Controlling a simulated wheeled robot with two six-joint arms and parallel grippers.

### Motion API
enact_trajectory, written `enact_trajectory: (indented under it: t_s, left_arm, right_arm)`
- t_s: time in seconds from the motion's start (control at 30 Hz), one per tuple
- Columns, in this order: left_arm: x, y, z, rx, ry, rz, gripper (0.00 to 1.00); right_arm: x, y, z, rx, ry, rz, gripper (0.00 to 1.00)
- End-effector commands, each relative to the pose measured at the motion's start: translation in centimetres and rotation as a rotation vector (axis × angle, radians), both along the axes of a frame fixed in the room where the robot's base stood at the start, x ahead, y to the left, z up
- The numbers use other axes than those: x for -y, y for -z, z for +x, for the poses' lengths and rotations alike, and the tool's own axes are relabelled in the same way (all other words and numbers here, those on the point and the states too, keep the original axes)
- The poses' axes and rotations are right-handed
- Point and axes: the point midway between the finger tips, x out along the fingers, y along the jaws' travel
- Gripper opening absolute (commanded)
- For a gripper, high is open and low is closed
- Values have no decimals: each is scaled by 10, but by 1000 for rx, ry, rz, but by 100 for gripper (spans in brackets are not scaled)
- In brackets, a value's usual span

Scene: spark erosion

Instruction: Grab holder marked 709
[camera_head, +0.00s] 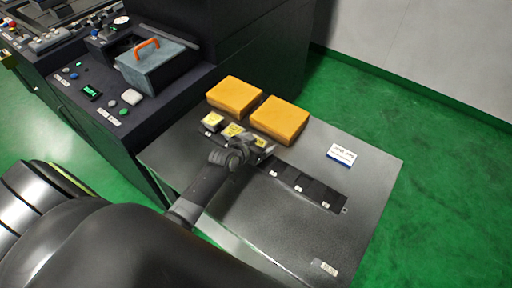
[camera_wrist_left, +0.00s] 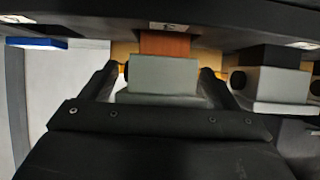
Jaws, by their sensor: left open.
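Several small holders with yellow-labelled tops stand in a row on the grey table. The left one (camera_head: 213,121) and the middle one (camera_head: 232,130) show clearly in the head view; the one at my left gripper (camera_head: 254,150) is mostly hidden. In the left wrist view, a grey holder block (camera_wrist_left: 163,75) with a copper-brown piece (camera_wrist_left: 165,44) sits between my open left fingers, one on each side. Contact cannot be told. Another grey holder (camera_wrist_left: 280,84) with a black piece stands to its right. No number 709 is readable. My right gripper is out of view.
Two orange-yellow boxes (camera_head: 234,95) (camera_head: 280,120) lie behind the row. A black strip with labelled slots (camera_head: 300,186) runs right of the gripper. A white, blue-edged card block (camera_head: 341,154) lies farther right. A dark machine console (camera_head: 105,100) stands left.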

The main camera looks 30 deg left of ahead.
Motion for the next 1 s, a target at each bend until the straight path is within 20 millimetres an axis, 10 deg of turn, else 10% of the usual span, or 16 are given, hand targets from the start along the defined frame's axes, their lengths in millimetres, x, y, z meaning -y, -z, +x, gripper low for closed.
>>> enact_trajectory:
  t_s: [0.2,0.7,1.0]
  left_arm:
    - [0,0,0,0,0,0,80]
    - [0,0,0,-1,0,0,15]
    - [0,-5,1,6,1,1,13]
  right_arm:
    - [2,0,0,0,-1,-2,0]
    - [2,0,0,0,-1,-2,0]
    - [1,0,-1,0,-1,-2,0]
